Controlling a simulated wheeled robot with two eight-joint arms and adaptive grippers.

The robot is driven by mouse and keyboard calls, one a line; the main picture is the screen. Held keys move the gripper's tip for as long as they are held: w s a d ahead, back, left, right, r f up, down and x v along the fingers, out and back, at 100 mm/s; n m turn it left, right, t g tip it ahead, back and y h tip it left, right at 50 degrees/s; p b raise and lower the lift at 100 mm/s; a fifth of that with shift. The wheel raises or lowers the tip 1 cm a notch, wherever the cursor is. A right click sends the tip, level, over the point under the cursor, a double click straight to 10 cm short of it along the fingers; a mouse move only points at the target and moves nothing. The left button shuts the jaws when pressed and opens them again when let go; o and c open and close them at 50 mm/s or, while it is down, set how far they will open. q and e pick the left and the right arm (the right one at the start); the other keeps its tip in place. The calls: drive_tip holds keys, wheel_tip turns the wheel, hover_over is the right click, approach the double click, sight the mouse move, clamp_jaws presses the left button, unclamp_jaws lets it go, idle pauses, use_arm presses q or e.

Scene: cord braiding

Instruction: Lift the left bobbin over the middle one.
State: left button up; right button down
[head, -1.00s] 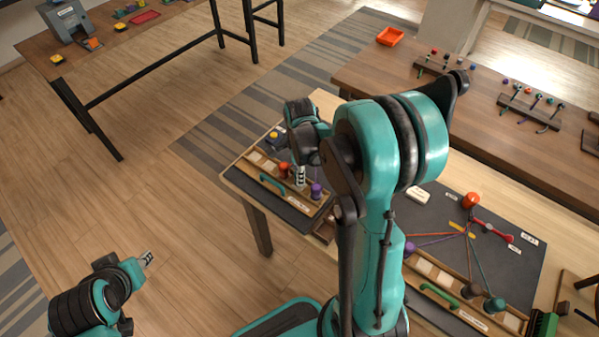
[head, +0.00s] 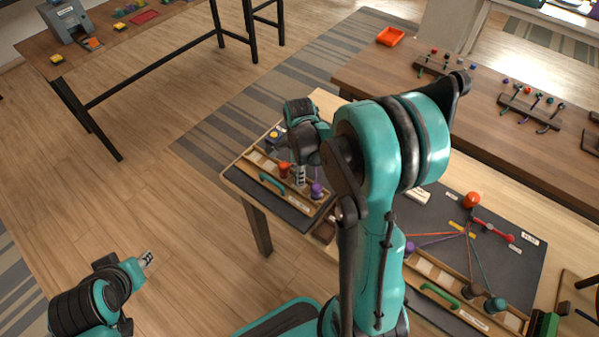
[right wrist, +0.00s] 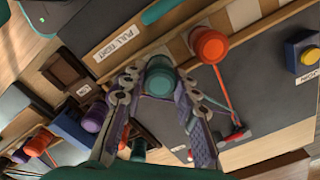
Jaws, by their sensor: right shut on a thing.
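My right gripper (head: 300,178) is over the small braiding station on the near-left end of the light table. In the right wrist view its fingers (right wrist: 158,90) are shut on a teal bobbin (right wrist: 160,76). An orange bobbin (head: 284,170) stands to the left of the gripper in the head view, and it also shows in the right wrist view (right wrist: 208,45). A purple bobbin (head: 316,190) is to its right, also in the right wrist view (right wrist: 95,116). The teal bobbin is hidden in the head view. My left gripper (head: 147,258) hangs over bare floor, away from the table; its jaws are too small to judge.
The station has a wooden rail with a green handle (head: 272,184) and a yellow button (right wrist: 310,56) on a blue box. Another station with cords on a dark mat (head: 520,268) lies at right. My right arm hides the table's middle.

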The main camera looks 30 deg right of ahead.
drive_tip(key=shift+f+b, duration=0.75)
drive_tip(key=shift+f, duration=0.05)
idle(0.6)
drive_tip(key=c, duration=1.1)
unclamp_jaws()
wheel_tip(320, 180, up, 12)
drive_tip(key=s+a+r+n+t, duration=0.1)
drive_tip(key=s+a+n+t, duration=0.6)
drive_tip(key=n, duration=1.5)
drive_tip(key=shift+s+a+r+n, duration=0.25)
drive_tip(key=shift+s+a+n, duration=0.05)
drive_tip(key=shift+s+a, duration=1.65)
drive_tip(key=shift+s+d, duration=0.1)
drive_tip(key=shift+d, duration=0.05)
